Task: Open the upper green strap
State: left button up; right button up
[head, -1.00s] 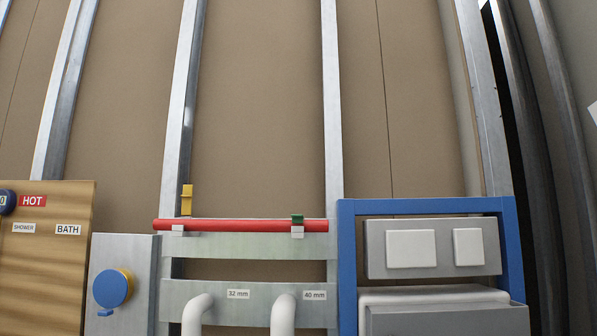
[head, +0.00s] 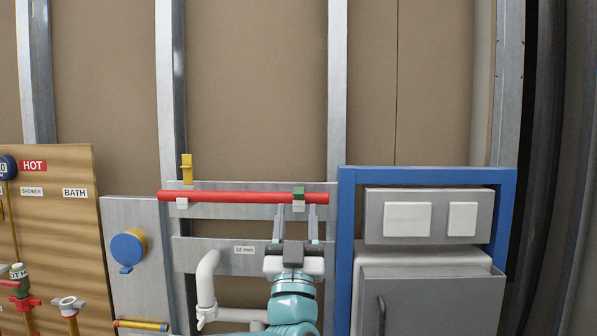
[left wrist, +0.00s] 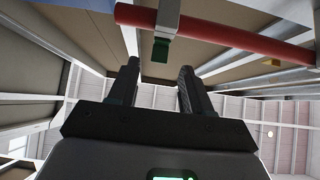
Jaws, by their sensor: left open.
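The green strap (head: 298,192) lies over the red pipe (head: 235,197) near its right end, above a white clip block. The strap also shows in the left wrist view (left wrist: 161,50), below the pipe there and between my fingers in line. My left gripper (head: 297,210) points up just below the strap, its two fingers apart and nothing between them. In the left wrist view the fingertips (left wrist: 160,70) look close to the strap but I see no contact. My right gripper is in neither view.
A yellow strap (head: 186,168) stands upright near the pipe's left end. A blue frame (head: 347,240) with a grey box (head: 428,215) stands close on the right. A bent white pipe (head: 206,280) is left of my arm. The wall above the red pipe is clear.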

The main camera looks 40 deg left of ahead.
aim_at(298, 191)
pick_arm(q)
jog(key=p+x, duration=0.2)
jog(key=x, duration=0.4)
jog(key=shift+w+r, duration=0.15)
jog(key=shift+r, duration=0.15)
jog(key=shift+w+a+r+p, duration=0.25)
jog(key=shift+w+p, duration=0.1)
grip_shut()
